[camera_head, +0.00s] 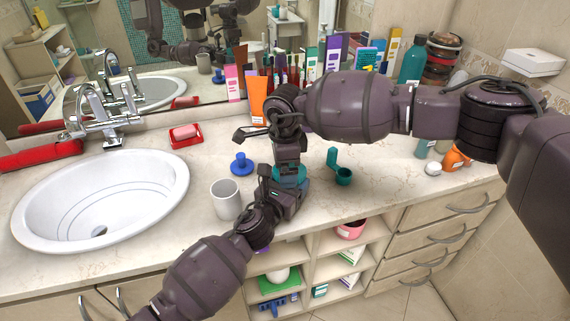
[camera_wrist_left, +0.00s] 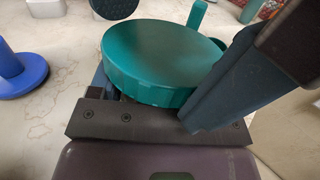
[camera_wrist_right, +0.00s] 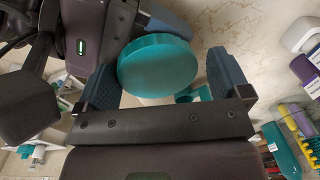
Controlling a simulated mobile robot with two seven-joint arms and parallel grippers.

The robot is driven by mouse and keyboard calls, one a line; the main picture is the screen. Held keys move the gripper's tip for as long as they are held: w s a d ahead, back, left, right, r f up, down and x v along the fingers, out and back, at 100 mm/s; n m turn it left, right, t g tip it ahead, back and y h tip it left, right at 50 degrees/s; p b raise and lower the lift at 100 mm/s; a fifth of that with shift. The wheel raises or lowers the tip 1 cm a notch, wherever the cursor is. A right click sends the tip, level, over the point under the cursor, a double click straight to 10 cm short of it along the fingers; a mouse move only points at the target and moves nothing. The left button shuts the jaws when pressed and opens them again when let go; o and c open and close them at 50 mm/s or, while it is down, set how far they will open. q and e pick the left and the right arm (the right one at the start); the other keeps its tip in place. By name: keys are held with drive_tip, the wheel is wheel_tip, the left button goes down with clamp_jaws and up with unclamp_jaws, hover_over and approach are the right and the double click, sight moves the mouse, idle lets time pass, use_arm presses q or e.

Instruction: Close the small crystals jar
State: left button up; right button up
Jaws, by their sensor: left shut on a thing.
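The small crystals jar with its round teal lid (camera_head: 290,174) is at the counter's front edge, between my two grippers. The lid (camera_wrist_left: 165,62) sits at the top of the jar in the left wrist view; a whitish bit of body (camera_wrist_right: 155,101) shows below it in the right wrist view. My left gripper (camera_head: 284,192) is shut on the jar below the lid; the grip is mostly hidden. My right gripper (camera_wrist_right: 165,78) is open over the jar, its fingers on either side of the lid, with a gap at the right finger. I cannot tell how tightly the lid sits.
A grey-white cup (camera_head: 226,200) and a blue knobbed piece (camera_head: 241,164) stand left of the grippers. A small teal holder (camera_head: 342,174) stands to the right. The sink (camera_head: 60,225) is at left. Tubes and bottles (camera_head: 414,62) line the back. An orange bottle (camera_head: 455,160) is at right.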

use_arm(q)
drive_tip(key=shift+r, duration=0.25)
use_arm(e)
drive_tip(key=shift+s+d+r, duration=0.1)
drive_tip(key=shift+r, duration=0.55)
drive_tip(key=shift+s+d+r, duration=0.1)
drive_tip(key=shift+r, duration=0.5)
use_arm(q)
drive_tip(key=shift+f, duration=0.1)
use_arm(e)
drive_tip(key=shift+r, duration=0.25)
drive_tip(key=shift+r, duration=0.1)
drive_tip(key=c, duration=1.5)
drive_tip(key=shift+f, duration=1.15)
drive_tip(key=shift+r, duration=2.05)
use_arm(q)
drive_tip(key=o, duration=1.4)
drive_tip(key=shift+c, duration=0.2)
drive_tip(key=shift+f, duration=0.1)
